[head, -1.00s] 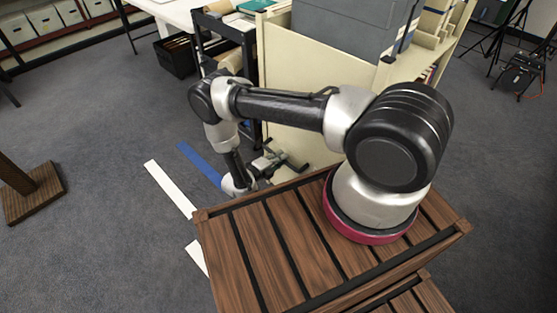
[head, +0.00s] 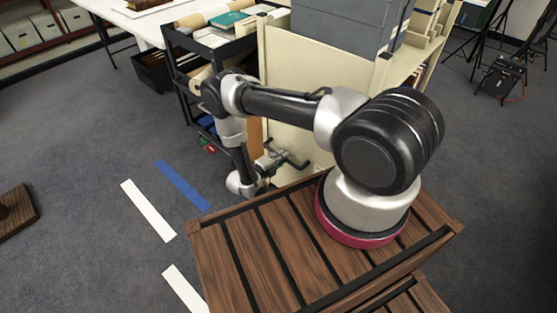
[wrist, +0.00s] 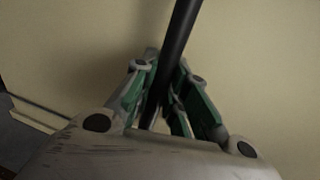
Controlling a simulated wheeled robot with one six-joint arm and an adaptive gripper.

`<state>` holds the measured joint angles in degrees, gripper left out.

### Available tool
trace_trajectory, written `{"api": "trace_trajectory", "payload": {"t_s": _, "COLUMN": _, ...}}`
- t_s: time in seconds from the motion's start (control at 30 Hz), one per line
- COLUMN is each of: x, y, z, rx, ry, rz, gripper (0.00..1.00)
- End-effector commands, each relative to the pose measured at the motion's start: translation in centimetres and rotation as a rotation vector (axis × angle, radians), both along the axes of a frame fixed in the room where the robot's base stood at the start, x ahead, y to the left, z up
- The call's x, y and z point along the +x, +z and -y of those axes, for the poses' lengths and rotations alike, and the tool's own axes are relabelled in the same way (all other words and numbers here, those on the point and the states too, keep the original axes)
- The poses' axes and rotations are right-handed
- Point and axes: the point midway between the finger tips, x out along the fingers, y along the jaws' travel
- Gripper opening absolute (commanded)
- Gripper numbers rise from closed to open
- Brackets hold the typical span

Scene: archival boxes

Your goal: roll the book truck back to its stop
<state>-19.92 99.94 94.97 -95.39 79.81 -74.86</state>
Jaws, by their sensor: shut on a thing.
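The book truck (head: 300,75) is cream-coloured, with grey boxes (head: 350,25) on top, and stands upright just past my wooden-topped base. My gripper (head: 270,165) is low at the truck's near end panel, left of my base. In the wrist view my gripper (wrist: 163,85) is shut around a dark bar, the truck's handle (wrist: 183,28), with a finger on each side. The cream panel (wrist: 60,50) fills the view behind it. The truck's wheels are hidden. I cannot make out a stop.
A black cart (head: 178,62) with papers and a teal book (head: 229,19) stands left of the truck. Blue tape (head: 182,184) and white tape strips (head: 147,210) mark the open floor at left. A black tripod and bag (head: 500,80) stand far right.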

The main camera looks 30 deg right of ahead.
Motion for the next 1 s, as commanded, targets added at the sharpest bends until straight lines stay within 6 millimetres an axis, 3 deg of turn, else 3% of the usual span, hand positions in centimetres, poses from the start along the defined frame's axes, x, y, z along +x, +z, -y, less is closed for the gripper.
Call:
{"api": "trace_trajectory", "payload": {"t_s": 0.63, "x": 0.42, "y": 0.06, "z": 0.85, "rx": 0.000, "ry": -0.002, "rz": 0.002, "gripper": 0.00}}
{"api": "trace_trajectory", "payload": {"t_s": 0.67, "x": 0.42, "y": 0.06, "z": 0.86, "rx": 0.000, "ry": -0.002, "rz": 0.002, "gripper": 0.17}}
{"api": "trace_trajectory", "payload": {"t_s": 0.77, "x": 0.40, "y": 0.06, "z": 0.86, "rx": 0.000, "ry": -0.002, "rz": 0.002, "gripper": 0.35}}
{"api": "trace_trajectory", "payload": {"t_s": 1.0, "x": 0.36, "y": 0.01, "z": 0.78, "rx": 0.000, "ry": 0.000, "rz": 0.001, "gripper": 0.37}}
